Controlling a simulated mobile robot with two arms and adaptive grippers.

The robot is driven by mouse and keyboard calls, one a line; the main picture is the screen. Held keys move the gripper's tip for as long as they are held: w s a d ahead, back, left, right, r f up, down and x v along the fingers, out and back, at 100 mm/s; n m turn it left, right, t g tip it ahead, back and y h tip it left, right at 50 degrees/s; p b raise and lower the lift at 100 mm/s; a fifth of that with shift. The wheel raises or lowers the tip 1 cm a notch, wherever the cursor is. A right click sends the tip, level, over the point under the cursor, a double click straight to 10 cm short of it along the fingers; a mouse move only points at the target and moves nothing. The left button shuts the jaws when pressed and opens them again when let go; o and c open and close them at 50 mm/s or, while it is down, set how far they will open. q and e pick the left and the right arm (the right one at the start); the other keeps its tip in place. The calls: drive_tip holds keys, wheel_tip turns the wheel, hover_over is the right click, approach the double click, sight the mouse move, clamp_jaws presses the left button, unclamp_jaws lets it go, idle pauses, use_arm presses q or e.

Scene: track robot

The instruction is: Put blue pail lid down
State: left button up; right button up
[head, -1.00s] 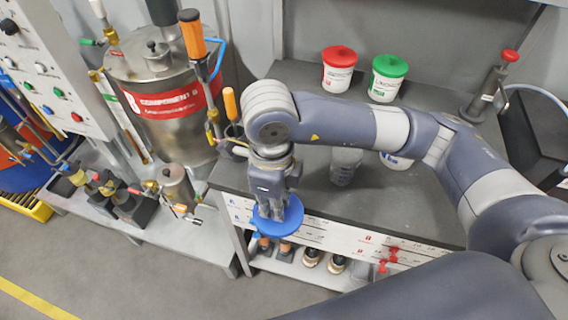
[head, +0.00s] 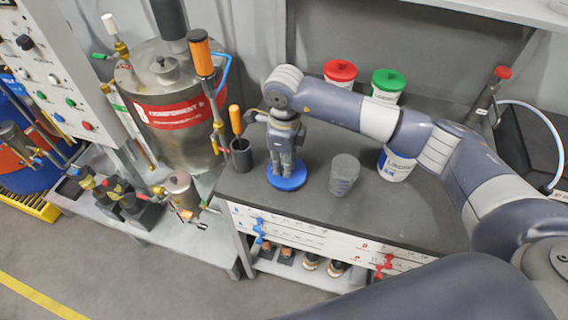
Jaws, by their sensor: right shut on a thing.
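The blue pail lid (head: 287,183) is a flat blue disc at the left front part of the dark bench top. My right gripper (head: 284,168) points down from above and is shut on the lid's top. The lid is at or just above the bench surface; I cannot tell if it touches. A white pail with blue print (head: 396,165) stands open to the right, partly behind my right arm. My left gripper is not in view.
A grey cup (head: 344,174) stands right of the lid. Pails with a red lid (head: 340,71) and a green lid (head: 388,80) stand at the back. A dark holder (head: 241,154) is left of the lid. The bench front edge is clear.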

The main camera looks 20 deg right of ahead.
drive_tip(key=shift+f, duration=0.85)
drive_tip(key=shift+f, duration=0.1)
drive_tip(key=o, duration=0.5)
drive_tip(key=shift+f, duration=0.1)
drive_tip(key=shift+c, duration=0.2)
drive_tip(key=o, duration=0.4)
drive_tip(key=shift+o, duration=0.2)
